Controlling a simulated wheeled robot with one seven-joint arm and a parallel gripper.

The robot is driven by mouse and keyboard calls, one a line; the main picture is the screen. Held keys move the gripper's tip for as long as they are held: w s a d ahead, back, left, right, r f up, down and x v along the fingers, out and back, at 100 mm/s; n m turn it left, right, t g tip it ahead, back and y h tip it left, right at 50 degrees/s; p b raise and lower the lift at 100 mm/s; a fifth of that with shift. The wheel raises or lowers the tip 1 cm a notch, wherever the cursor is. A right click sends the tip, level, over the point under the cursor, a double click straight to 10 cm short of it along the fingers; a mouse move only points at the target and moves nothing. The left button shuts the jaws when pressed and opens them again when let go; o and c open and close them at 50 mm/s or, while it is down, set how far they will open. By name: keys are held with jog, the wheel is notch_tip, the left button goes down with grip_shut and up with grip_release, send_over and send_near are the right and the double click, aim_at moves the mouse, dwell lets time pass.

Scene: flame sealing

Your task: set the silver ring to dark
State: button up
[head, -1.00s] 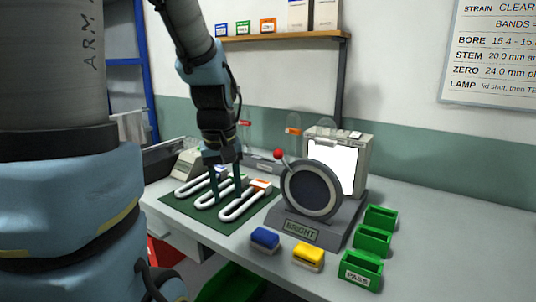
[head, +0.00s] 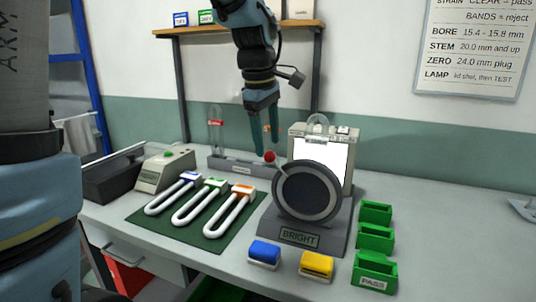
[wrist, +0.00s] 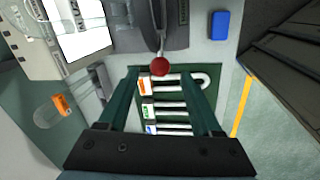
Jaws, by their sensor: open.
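The silver ring (head: 331,207) surrounds the dark round disc (head: 307,192) of the viewer on the bench. A lever with a red knob (head: 270,157) rises from the ring's upper left; the knob also shows in the wrist view (wrist: 159,67). The label plate below reads BRIGHT (head: 299,238). My gripper (head: 264,150) is open and empty, pointing down just above and beside the red knob. In the wrist view the knob appears between the two green fingers (wrist: 165,92), toward the far side, and I see no contact.
Three U-shaped tubes (head: 200,201) with blue, green and orange caps lie on a green mat (head: 215,240) at the left. A lit white panel (head: 320,152) stands behind the disc. Blue (head: 264,253) and yellow (head: 316,265) blocks and green holders (head: 375,270) stand in front and right.

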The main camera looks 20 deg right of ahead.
aim_at(270, 155)
jog(key=shift+w+d+f+p, duration=0.1)
jog(key=shift+d+f, duration=0.05)
jog(key=shift+f, duration=0.65)
jog(key=shift+w+d+f+p, duration=0.1)
jog(key=shift+f+p, duration=0.05)
jog(key=shift+f, duration=0.7)
jog(key=shift+w+d+f+p, duration=0.1)
jog(key=shift+d+f, duration=0.05)
jog(key=shift+f, duration=0.65)
grip_shut()
